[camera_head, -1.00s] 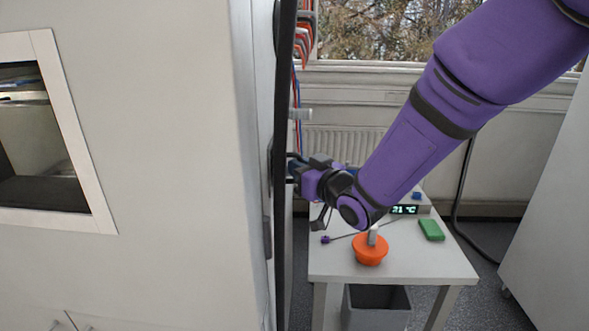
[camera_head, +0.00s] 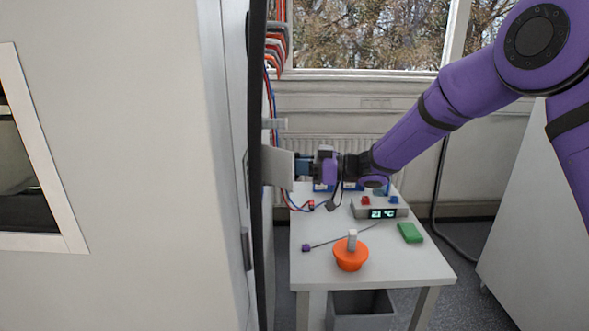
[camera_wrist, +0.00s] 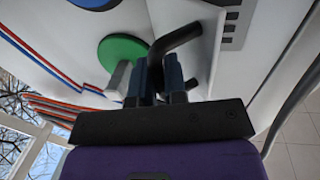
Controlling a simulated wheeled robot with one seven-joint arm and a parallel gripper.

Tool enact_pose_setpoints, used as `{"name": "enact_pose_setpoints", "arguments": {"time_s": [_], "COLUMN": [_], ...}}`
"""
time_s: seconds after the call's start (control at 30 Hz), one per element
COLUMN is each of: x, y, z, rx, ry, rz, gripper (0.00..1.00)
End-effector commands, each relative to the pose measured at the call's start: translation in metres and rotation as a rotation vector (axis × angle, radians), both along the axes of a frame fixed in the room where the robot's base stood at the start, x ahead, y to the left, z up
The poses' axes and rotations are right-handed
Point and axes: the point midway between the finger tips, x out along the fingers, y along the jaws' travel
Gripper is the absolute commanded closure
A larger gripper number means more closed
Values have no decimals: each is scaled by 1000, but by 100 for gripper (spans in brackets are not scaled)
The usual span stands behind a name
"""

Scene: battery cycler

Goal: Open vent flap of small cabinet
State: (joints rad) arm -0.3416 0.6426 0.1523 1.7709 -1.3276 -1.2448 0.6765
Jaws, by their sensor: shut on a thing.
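The vent flap appears to be the pale grey panel (camera_head: 279,166) standing out from the side of the white cabinet (camera_head: 150,150) in the head view. The cabinet's dark front edge hides where the panel joins it. My gripper (camera_head: 297,166) is at the panel's right edge. In the wrist view my gripper (camera_wrist: 160,78) is shut on a black bent handle (camera_wrist: 178,38). The handle lies between the two dark blue fingers, in front of pale surfaces. A green disc (camera_wrist: 121,52) shows behind it to the left.
A small table (camera_head: 400,262) right of the cabinet holds an orange bowl-like thing (camera_head: 350,260), a green block (camera_head: 410,232) and a box with a lit display (camera_head: 381,213). A grey bin (camera_head: 360,309) stands below. Red and blue cables (camera_head: 273,100) run beside the cabinet.

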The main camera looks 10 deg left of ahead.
Motion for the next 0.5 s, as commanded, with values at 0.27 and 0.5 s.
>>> {"name": "enact_pose_setpoints", "arguments": {"time_s": [0.27,0.5], "x": [15,19], "y": [1,2], "z": [1,1], "rx": [2,2], "ry": [-1,-1], "rz": [-2,-4], "gripper": [100,100]}}
